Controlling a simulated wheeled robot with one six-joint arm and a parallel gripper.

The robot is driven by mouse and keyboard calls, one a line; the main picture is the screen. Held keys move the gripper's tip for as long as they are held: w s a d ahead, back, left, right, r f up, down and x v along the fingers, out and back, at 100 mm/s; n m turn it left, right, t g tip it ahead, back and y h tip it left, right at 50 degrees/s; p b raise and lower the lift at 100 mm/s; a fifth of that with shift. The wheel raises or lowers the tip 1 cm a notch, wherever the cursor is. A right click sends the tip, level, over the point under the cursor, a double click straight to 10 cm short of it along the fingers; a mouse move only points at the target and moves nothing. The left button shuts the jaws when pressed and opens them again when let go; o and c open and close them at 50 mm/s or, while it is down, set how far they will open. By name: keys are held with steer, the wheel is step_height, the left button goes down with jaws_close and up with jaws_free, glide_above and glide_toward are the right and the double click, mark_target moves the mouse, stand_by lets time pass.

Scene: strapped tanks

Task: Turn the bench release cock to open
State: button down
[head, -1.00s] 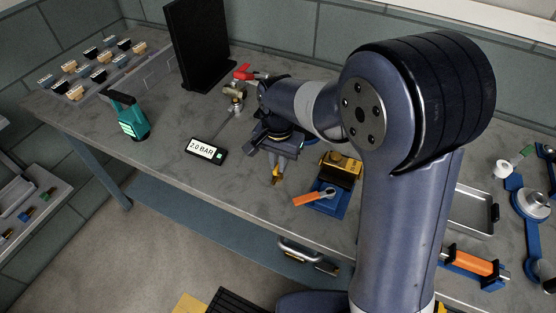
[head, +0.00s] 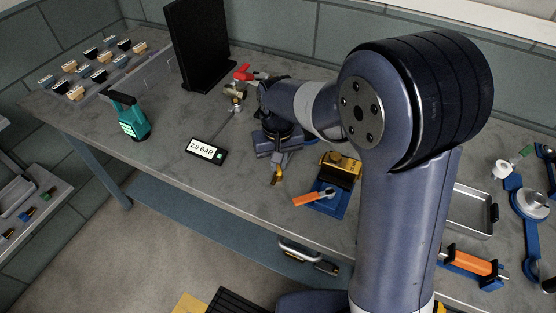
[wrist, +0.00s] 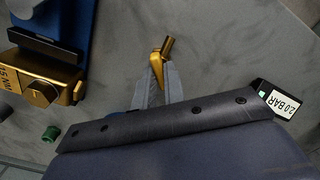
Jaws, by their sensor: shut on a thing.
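The bench release cock appears to be the brass valve (head: 236,92) with a red lever (head: 243,73), at the back of the bench in front of the black panel. My arm stands just right of it. My gripper (head: 278,172) is well in front of the valve, apart from it, pointing down near the bench's front edge. In the wrist view my gripper (wrist: 158,78) is shut on a small brass-coloured piece (wrist: 167,48) at its fingertips. I cannot tell exactly what that piece is. The valve is not in the wrist view.
A 2.0 BAR display (head: 207,151) lies left of my gripper. A blue stand (head: 327,206) with a brass block (head: 342,166) and an orange-handled tool (head: 309,198) is close on the right. A teal device (head: 131,119) and a dark panel (head: 200,45) stand left.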

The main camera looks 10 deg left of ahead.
mark_target(278, 165)
steer(key=n, duration=0.4)
steer(key=shift+n, duration=2.9)
steer(key=c, duration=1.5)
jaws_free()
step_height(278, 165, up, 11)
steer(key=shift+f, duration=0.1)
